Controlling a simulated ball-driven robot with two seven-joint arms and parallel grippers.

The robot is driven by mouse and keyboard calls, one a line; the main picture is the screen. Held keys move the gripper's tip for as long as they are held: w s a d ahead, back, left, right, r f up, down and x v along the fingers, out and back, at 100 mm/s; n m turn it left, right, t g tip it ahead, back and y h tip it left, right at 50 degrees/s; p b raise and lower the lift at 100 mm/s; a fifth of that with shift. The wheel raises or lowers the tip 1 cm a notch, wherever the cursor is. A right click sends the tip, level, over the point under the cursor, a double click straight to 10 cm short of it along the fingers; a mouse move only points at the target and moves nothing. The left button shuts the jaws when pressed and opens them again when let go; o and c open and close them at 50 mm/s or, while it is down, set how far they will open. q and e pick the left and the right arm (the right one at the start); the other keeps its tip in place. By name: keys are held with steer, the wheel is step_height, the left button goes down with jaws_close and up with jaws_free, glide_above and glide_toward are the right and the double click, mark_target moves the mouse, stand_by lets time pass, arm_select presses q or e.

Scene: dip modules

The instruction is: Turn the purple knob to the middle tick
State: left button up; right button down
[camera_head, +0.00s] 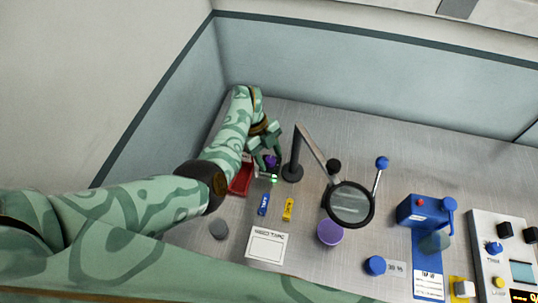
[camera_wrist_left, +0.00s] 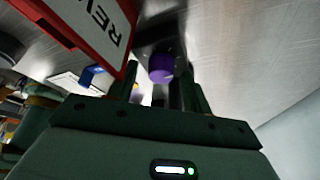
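The purple knob (camera_head: 270,160) is at the back left of the bench, on a small dark module with a green light, partly hidden by my left gripper (camera_head: 268,146). In the left wrist view the purple knob (camera_wrist_left: 161,68) shows at the fingertips of my left gripper (camera_wrist_left: 157,85), between its two dark fingers. The fingers look apart, with a gap at least on the knob's left side. I cannot make out the knob's pointer or the ticks. My right gripper is not in view.
A red tray (camera_head: 240,180) stands close to my left gripper; its labelled red side (camera_wrist_left: 72,27) fills the wrist view's upper left. A magnifier lamp (camera_head: 351,204) stands to the right. A blue block (camera_head: 263,204) and yellow block (camera_head: 288,208) lie in front.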

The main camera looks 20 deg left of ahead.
arm_select(q)
steer(key=p+v, duration=0.4)
steer(key=v, duration=1.2)
steer(key=shift+r+p, duration=0.15)
steer(key=shift+p, duration=0.2)
